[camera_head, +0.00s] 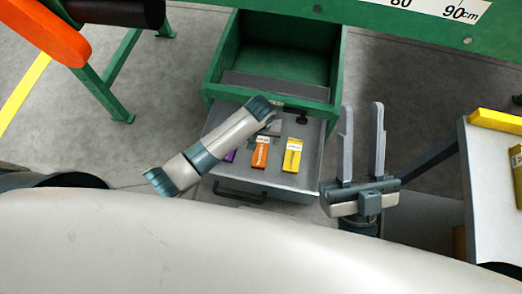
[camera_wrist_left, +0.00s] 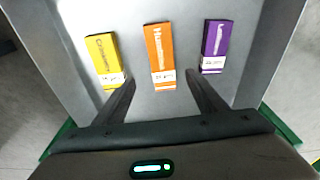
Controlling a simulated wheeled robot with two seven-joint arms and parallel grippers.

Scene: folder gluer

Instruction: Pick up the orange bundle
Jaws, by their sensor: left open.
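The orange bundle (camera_head: 260,153) lies in an open grey drawer (camera_head: 311,165), between a yellow bundle (camera_head: 292,156) and a purple bundle (camera_head: 230,156). My left gripper (camera_head: 271,128) is over the drawer, mostly hidden by its own arm. In the left wrist view the orange bundle (camera_wrist_left: 159,50) is in the middle, its white-labelled end between the open fingertips (camera_wrist_left: 160,77). Nothing is held; the height above it is unclear. The yellow bundle (camera_wrist_left: 104,60) is left and the purple bundle (camera_wrist_left: 215,46) right. My right gripper (camera_head: 362,108) is open and empty, right of the drawer.
The drawer pulls out of a green cabinet (camera_head: 222,65) under a green beam (camera_head: 300,8) with a ruler strip. A white table (camera_head: 490,190) with yellow and brown items stands at the right.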

